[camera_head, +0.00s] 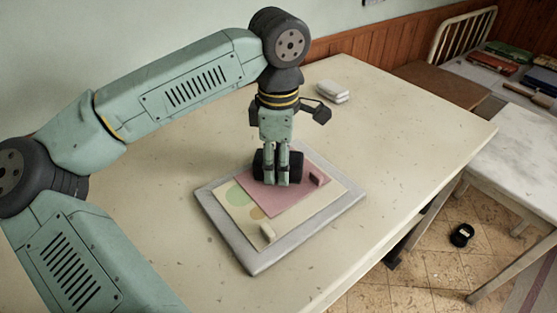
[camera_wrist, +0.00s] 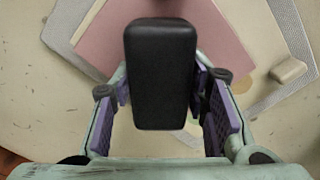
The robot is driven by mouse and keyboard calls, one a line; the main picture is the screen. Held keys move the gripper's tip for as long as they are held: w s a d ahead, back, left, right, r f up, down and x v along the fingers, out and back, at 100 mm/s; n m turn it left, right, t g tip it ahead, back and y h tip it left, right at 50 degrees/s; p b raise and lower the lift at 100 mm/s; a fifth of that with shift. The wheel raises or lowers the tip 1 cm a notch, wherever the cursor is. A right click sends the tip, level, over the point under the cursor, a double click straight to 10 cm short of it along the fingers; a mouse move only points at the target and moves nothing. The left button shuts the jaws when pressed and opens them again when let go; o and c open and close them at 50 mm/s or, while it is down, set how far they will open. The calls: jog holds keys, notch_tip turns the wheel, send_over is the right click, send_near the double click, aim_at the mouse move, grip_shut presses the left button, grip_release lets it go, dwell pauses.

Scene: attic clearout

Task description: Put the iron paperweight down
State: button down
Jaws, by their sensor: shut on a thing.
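The iron paperweight (camera_wrist: 160,75) is a black block with rounded edges. My gripper (camera_head: 277,184) is shut on it, fingers pointing down, over the grey-rimmed board on the table. In the head view the dark ends of the paperweight (camera_head: 261,165) show on both sides of the fingers. It is over or on the pink sheet (camera_head: 292,203); I cannot tell whether it touches. In the wrist view the gripper's purple-padded fingers (camera_wrist: 165,100) flank the block, and the pink sheet shows behind it.
The grey-rimmed board (camera_head: 233,253) carries a cream sheet with coloured circles, a small cream block (camera_head: 267,232) and a small dark red block (camera_head: 317,179). A white block stack (camera_head: 333,91) lies at the back. The table (camera_head: 400,130) is otherwise clear. A black round object (camera_head: 462,235) lies on the floor.

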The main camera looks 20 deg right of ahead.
jog(key=c, duration=0.8)
grip_release()
jog(key=shift+c, duration=0.2)
notch_tip(320, 180, up, 12)
